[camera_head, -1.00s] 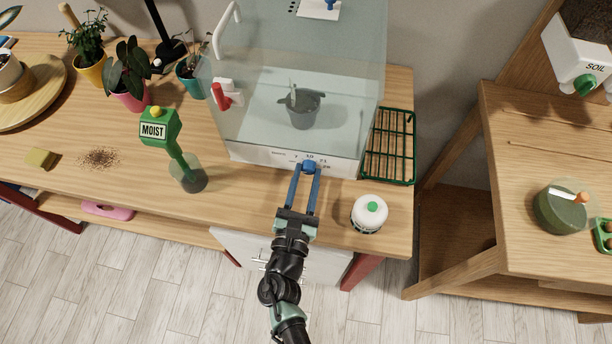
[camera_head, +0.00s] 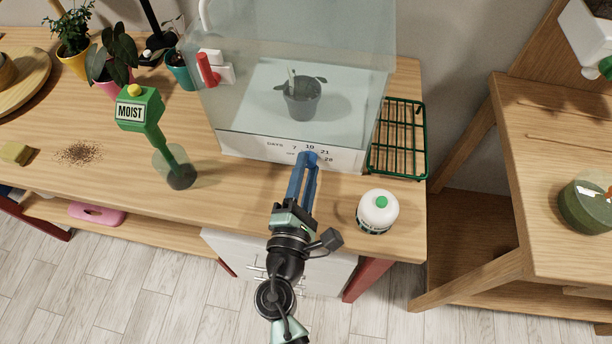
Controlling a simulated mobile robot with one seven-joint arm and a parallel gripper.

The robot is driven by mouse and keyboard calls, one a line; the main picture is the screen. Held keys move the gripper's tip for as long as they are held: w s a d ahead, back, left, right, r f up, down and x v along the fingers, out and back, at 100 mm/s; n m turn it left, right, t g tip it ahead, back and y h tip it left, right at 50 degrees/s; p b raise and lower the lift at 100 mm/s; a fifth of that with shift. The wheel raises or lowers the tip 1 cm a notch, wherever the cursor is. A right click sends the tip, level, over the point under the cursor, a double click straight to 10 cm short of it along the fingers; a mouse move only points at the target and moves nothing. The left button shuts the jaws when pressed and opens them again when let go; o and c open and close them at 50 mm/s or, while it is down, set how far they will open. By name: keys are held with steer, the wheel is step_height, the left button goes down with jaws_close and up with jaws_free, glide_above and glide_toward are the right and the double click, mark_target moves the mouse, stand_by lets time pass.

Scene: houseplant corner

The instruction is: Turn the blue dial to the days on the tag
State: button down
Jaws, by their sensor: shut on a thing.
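The blue dial (camera_head: 308,157) sits on the white front strip of the clear case (camera_head: 255,148). The strip reads DAYS with 7, 10, 21 and 28 around the dial; some marks are covered. My gripper (camera_head: 305,170) is shut on the dial, its blue fingers reaching it from the front. The dial's pointer is hidden, so its setting cannot be read. Inside the case stands a grey pot (camera_head: 301,100) with a small pale tag (camera_head: 291,80); its writing is too small to read.
A green wire rack (camera_head: 398,140) lies right of the case. A green MOIST meter (camera_head: 140,108) stands in a glass (camera_head: 178,170) to the left.

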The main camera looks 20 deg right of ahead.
steer(key=m+b, duration=0.1)
steer(key=m, duration=0.1)
steer(key=m+b, duration=0.1)
steer(key=b, duration=0.1)
steer(key=m+b, duration=0.1)
steer(key=m, duration=0.1)
steer(key=shift+f+m+b, duration=0.25)
steer(key=shift+m+b, duration=0.05)
steer(key=shift+b, duration=0.05)
steer(key=shift+r+m+b, duration=0.1)
steer(key=shift+m+b, duration=1.55)
steer(key=shift+m, duration=0.45)
steer(key=c, duration=0.5)
jaws_free()
steer(key=shift+r, duration=0.1)
steer(key=shift+c, duration=0.2)
steer(key=b+v, duration=0.2)
steer(key=v, duration=1.1)
steer(key=shift+d+b, duration=0.15)
steer(key=shift+b, duration=0.25)
